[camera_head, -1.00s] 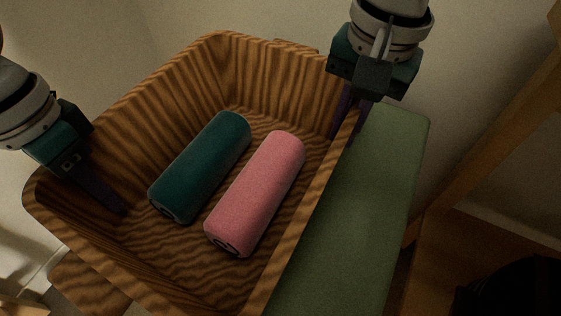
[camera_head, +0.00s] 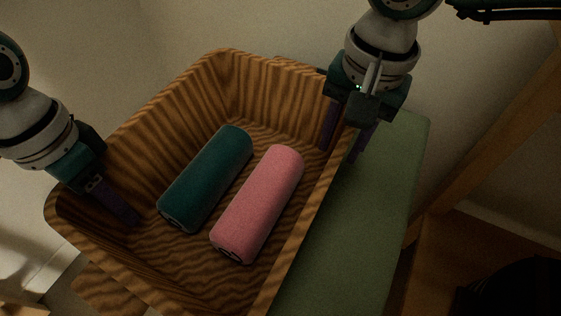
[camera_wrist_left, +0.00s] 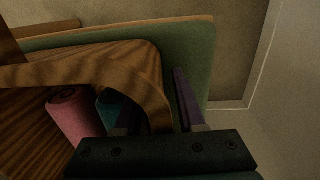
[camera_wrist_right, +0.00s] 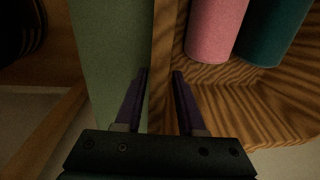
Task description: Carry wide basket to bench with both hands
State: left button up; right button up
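The wide basket (camera_head: 180,90) is brown with dark wavy stripes and sits over the green bench (camera_head: 365,215), part of whose top shows along its right side. Inside lie a teal roll (camera_head: 205,178) and a pink roll (camera_head: 258,205). My left gripper (camera_wrist_left: 158,100) is at the left rim, fingers apart, with the basket wall between them; one finger shows inside the basket in the head view. My right gripper (camera_wrist_right: 160,90) is open astride the opposite rim, one finger inside and one outside. The contact under the basket is hidden.
A wooden frame (camera_head: 490,140) slants up at the right. A dark rounded object (camera_head: 515,290) is at the lower right. A pale wall (camera_head: 270,22) stands close behind the basket. The bench top right of the basket is clear.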

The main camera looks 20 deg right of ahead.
pick_arm(q)
jog(key=shift+r, duration=0.1)
pick_arm(e)
jog(key=shift+r, duration=0.35)
jog(key=r, duration=0.6)
jog(key=shift+s+d+r, duration=0.2)
jog(key=shift+r, duration=0.15)
pick_arm(q)
notch_tip(320, 180, up, 12)
jog(key=shift+w+a, duration=0.3)
jog(key=shift+w, duration=0.05)
jog(key=shift+s, duration=0.1)
pick_arm(e)
jog(key=shift+s+r, duration=0.1)
